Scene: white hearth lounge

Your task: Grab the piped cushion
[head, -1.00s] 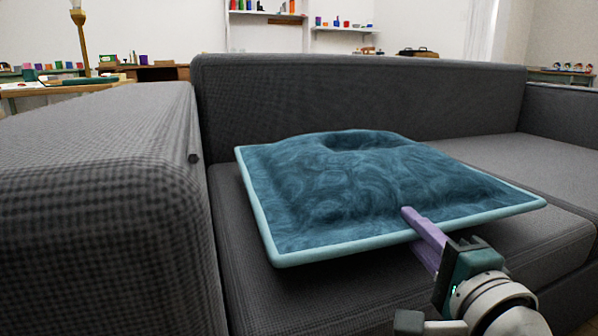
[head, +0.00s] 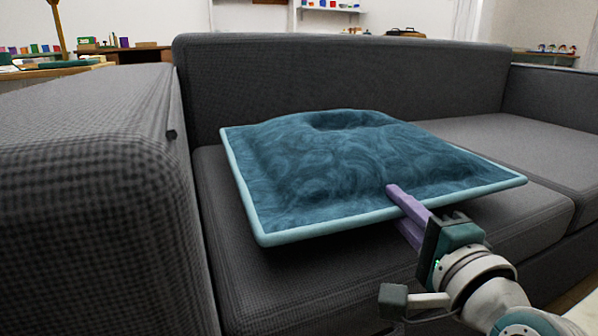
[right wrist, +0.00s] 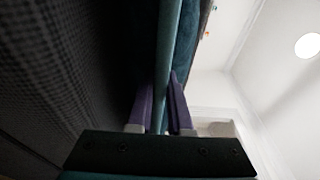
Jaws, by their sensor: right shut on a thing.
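The piped cushion (head: 340,165) is dark teal with a swirled cover and pale blue piping, and it lies flat over the grey sofa seat. Its front edge stands a little above the seat. My right gripper (head: 405,205) has purple fingers and is shut on the cushion's front piped edge, one finger above and one below. In the right wrist view the pale piping (right wrist: 168,60) runs between the two purple fingers (right wrist: 162,105). The lower finger is partly hidden in the head view. My left gripper is not in view.
The grey sofa (head: 345,85) has a tall back behind the cushion and a thick arm (head: 85,190) close on the left. The seat on the right (head: 530,160) is clear. A shelf (head: 330,9) and tables with small objects stand behind the sofa.

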